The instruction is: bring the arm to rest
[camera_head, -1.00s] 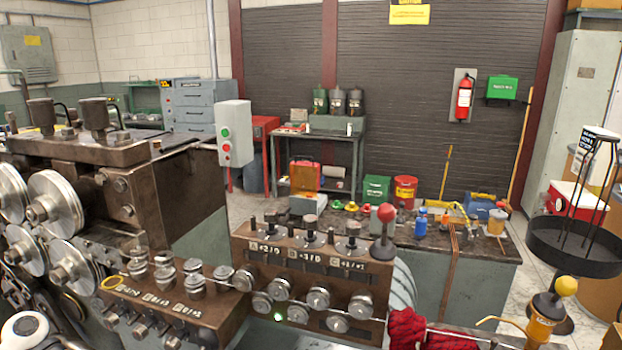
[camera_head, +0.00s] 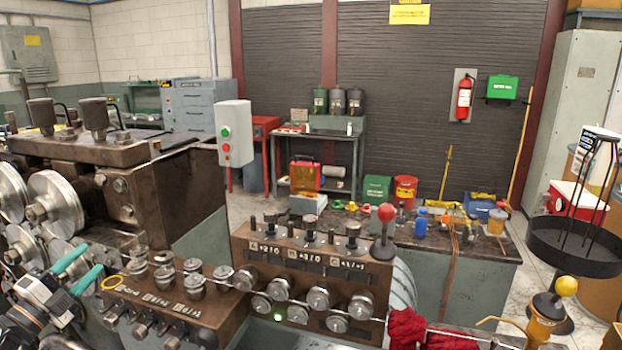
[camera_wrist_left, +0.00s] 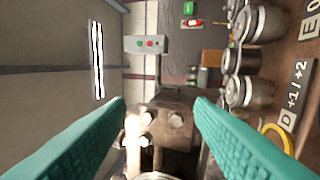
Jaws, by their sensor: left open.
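My left gripper (camera_head: 80,270) is at the lower left of the head view, in front of the coiler's large rollers and left of the roller block. Its two teal fingers are apart with nothing between them. In the left wrist view the fingers (camera_wrist_left: 160,125) stand wide open, with the machine's metal body (camera_wrist_left: 160,150) behind the gap. The coiler (camera_head: 110,200) fills the left of the head view. A yellow ring (camera_head: 112,283) is on the front roller block (camera_head: 170,300), just right of the fingers; it also shows in the left wrist view (camera_wrist_left: 278,136). My right gripper is not in view.
A second roller block (camera_head: 310,265) with a red-knobbed lever (camera_head: 384,230) stands at the centre. A button box (camera_head: 235,133) rises behind the machine. A black round tray (camera_head: 575,246) stands at the right. A cluttered bench (camera_head: 450,270) is behind.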

